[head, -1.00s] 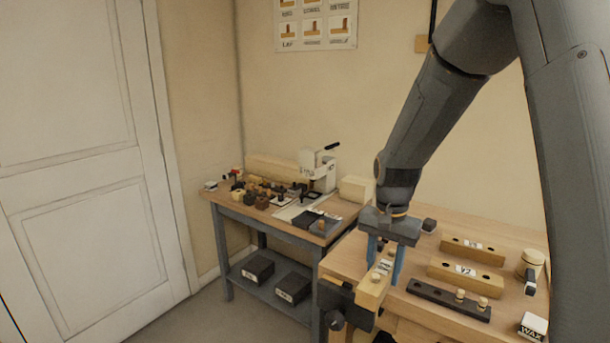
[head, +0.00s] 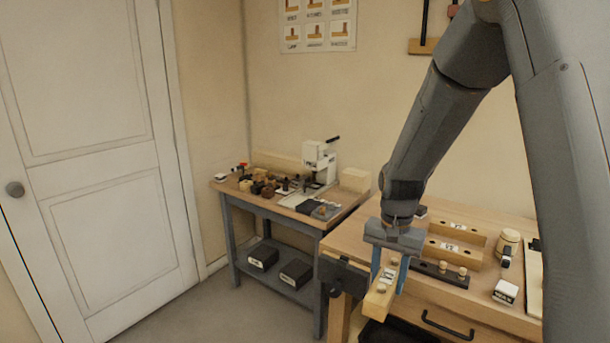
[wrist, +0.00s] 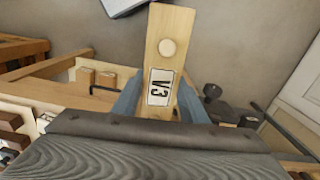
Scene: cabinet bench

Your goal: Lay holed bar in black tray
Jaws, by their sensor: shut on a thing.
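My gripper (head: 391,277) is shut on a pale wooden bar (head: 377,303), gripped across its sides. In the wrist view the bar (wrist: 170,30) carries a label reading V3 and a pale round spot near its far end. In the head view the bar hangs in front of the right workbench's front edge, apart from the top. A flat dark tray (head: 318,209) lies on the far left bench. A black open container (head: 392,334) shows partly below the right bench, cut off by the frame.
On the right workbench (head: 360,240) lie two wooden bars with dark holes (head: 455,252), a dark strip with two pegs (head: 440,272), a jar (head: 508,243) and a wax box (head: 506,291). A vise (head: 343,272) juts from its left end. The floor (head: 230,310) at left is clear.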

